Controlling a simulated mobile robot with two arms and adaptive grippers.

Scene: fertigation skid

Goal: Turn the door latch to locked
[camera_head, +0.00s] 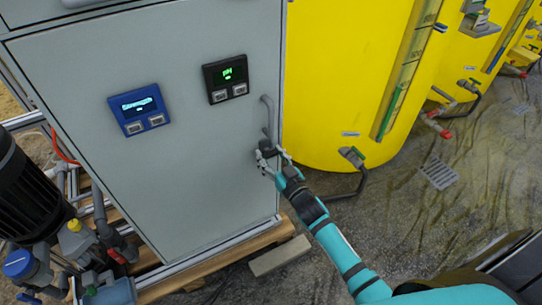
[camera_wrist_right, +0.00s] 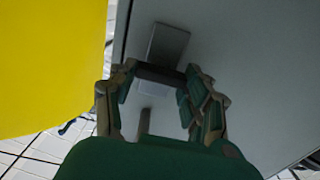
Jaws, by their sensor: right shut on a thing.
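The door latch (camera_head: 266,148) is a small dark part near the right edge of the grey cabinet door (camera_head: 180,150), just below a curved grey door handle (camera_head: 267,112). My right gripper (camera_head: 269,158) is at the latch and partly hides it. In the right wrist view, my right gripper (camera_wrist_right: 158,92) has its fingers closed around a dark bar of the latch (camera_wrist_right: 158,74). A grey block (camera_wrist_right: 170,42) shows just beyond the fingertips against the door. Whether the latch stands at locked cannot be read. My left gripper is not in view.
A blue display unit (camera_head: 139,109) and a black display unit (camera_head: 227,79) sit on the door. A yellow tank (camera_head: 340,70) stands close on the right, with a valve and hose (camera_head: 352,160) low down. Pumps and bottles crowd the lower left. Open floor lies at right.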

